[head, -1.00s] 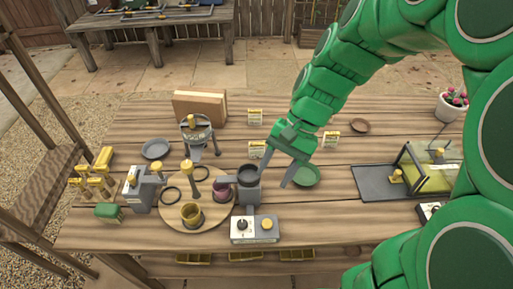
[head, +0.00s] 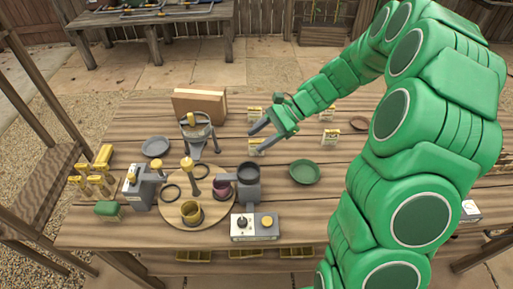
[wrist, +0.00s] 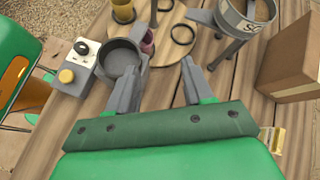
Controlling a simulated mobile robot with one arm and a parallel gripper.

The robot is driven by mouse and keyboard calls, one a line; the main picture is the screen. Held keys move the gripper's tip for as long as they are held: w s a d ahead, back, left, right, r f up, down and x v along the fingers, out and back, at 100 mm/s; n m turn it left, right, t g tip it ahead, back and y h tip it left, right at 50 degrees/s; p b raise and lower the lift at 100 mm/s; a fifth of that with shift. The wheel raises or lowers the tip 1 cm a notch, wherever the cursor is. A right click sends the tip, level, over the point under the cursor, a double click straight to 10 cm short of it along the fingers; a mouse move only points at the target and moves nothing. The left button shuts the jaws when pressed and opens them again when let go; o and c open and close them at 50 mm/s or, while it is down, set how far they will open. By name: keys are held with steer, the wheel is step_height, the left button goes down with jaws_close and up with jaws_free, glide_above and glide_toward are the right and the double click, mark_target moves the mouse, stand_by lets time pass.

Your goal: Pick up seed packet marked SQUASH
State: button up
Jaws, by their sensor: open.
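A round wooden board (head: 166,213) with cups and rings, a grey pot (head: 249,174) and a control box (head: 254,236) stand at the front. A tripod sieve (head: 196,124) and cardboard box (head: 199,94) stand behind. A green dish (head: 305,172) lies right of the pot.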

mark_target(252, 146)
steer(key=w+d+f+m+t, duration=0.1)
steer(key=w+f+m, duration=0.1)
steer(key=w+f, duration=0.1)
steer(key=w+d+f+m+t+y, duration=0.1)
steer(key=w+d+f+m, duration=0.1)
steer(key=w+f, duration=0.2)
steer(key=w+d+f+m+y, duration=0.1)
steer(key=w+f+m, duration=0.1)
steer(key=w+f, duration=0.1)
steer(key=shift+w+d+f+t, duration=0.2)
steer(key=shift+d+f+t, duration=0.05)
steer(key=shift+f+t, duration=0.15)
steer(key=shift+x, duration=1.4)
steer(key=shift+s+x, duration=0.2)
steer(key=shift+x, duration=1.05)
steer(key=shift+s+x, duration=0.15)
steer(key=shift+x, duration=1.15)
steer(key=shift+r, duration=0.1)
steer(key=shift+c, duration=0.4)
jaws_close()
